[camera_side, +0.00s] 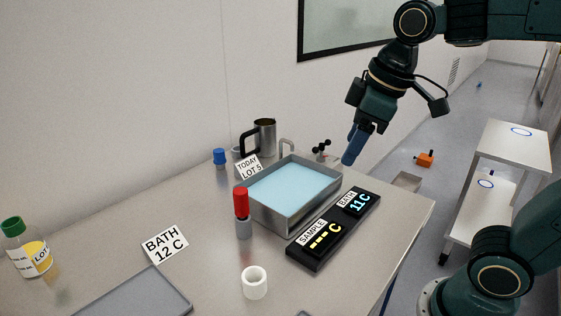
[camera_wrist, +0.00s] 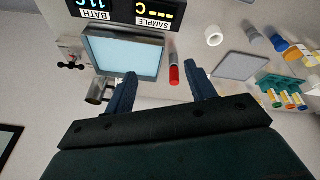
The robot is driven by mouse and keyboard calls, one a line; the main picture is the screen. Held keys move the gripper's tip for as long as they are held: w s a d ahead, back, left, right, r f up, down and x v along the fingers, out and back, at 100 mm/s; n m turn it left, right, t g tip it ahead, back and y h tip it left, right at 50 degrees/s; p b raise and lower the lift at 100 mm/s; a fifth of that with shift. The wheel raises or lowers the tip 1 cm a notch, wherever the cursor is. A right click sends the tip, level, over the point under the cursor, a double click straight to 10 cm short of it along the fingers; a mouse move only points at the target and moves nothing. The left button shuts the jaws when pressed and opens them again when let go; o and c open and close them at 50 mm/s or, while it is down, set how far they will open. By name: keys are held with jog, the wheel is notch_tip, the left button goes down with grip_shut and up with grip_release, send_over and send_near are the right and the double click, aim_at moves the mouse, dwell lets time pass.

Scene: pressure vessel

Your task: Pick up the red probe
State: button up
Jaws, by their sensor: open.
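The red probe (camera_side: 241,203) stands upright in the side view, with its red part up and a grey part below, at the near left corner of the metal water bath (camera_side: 288,218). In the wrist view the red probe (camera_wrist: 174,75) shows beyond and between my fingers. My gripper (camera_side: 351,157) is above the right end of the bath, to the right of the probe and apart from it. In the wrist view my gripper (camera_wrist: 162,82) has its two blue fingers spread with nothing held between them.
A black display (camera_side: 333,229) reads BATH 11C beside the bath. A white ring (camera_side: 255,283), a grey tray (camera_side: 135,297), a BATH 12 C card (camera_side: 165,244) and a green-capped bottle (camera_side: 27,250) are on the table. A metal mug (camera_side: 265,137) stands behind the bath.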

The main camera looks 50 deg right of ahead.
jog(key=w+a+n+g, duration=0.25)
jog(key=w+n, duration=0.25)
jog(key=w, duration=0.6)
jog(key=n+g, duration=0.2)
jog(key=n, duration=0.3)
send_over(240, 190)
notch_tip(240, 190, down, 5)
jog(key=shift+t, duration=0.25)
jog(key=shift+f, duration=0.15)
jog(key=shift+f, duration=4.15)
jog(key=shift+f, duration=2.6)
